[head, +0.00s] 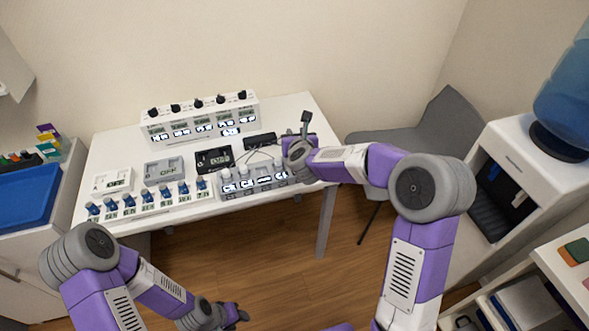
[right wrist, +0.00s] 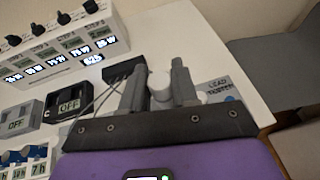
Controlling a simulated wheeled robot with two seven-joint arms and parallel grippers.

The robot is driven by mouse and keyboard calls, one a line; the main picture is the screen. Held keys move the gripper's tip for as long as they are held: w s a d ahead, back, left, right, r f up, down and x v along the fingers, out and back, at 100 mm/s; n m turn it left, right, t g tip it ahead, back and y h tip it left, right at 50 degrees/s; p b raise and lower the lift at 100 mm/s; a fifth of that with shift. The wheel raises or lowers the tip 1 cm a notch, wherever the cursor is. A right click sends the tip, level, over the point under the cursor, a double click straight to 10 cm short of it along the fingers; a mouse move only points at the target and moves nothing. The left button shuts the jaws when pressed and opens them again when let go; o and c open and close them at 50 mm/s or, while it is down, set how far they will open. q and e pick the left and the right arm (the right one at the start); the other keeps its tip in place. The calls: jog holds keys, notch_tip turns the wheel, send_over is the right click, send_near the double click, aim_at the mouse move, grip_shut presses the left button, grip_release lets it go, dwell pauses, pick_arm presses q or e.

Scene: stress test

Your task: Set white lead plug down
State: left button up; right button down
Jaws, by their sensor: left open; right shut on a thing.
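The white lead plug (right wrist: 159,84) is a small white cylinder between the two grey fingers of my right gripper (right wrist: 156,74) in the right wrist view. The gripper is shut on it. In the head view my right gripper (head: 298,143) is over the right end of the white table (head: 306,108), and the plug cannot be made out there. A grey plate (right wrist: 219,86) with lettering that starts "LEAD" lies just right of the fingers, partly hidden by them. My left gripper (head: 236,315) is open, low in front of the table, over the floor.
A black box (head: 260,141) with thin cables is left of the right gripper. A grey rack (head: 230,194) with white plugs and displays stands at the front. A white console (head: 205,118) with knobs is at the back. A grey chair (head: 400,143) stands right of the table.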

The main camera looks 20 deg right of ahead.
jog(key=f, duration=0.2)
jog(key=w+f+b, duration=0.1)
jog(key=f, duration=0.1)
jog(key=shift+f+b, duration=0.3)
jog(key=shift+f, duration=0.05)
jog(key=shift+w+f+b, duration=0.1)
jog(key=shift+f+b, duration=0.65)
jog(key=shift+f, duration=1.9)
jog(key=shift+f, duration=0.15)
jog(key=c, duration=0.8)
grip_release()
jog(key=shift+c, duration=0.2)
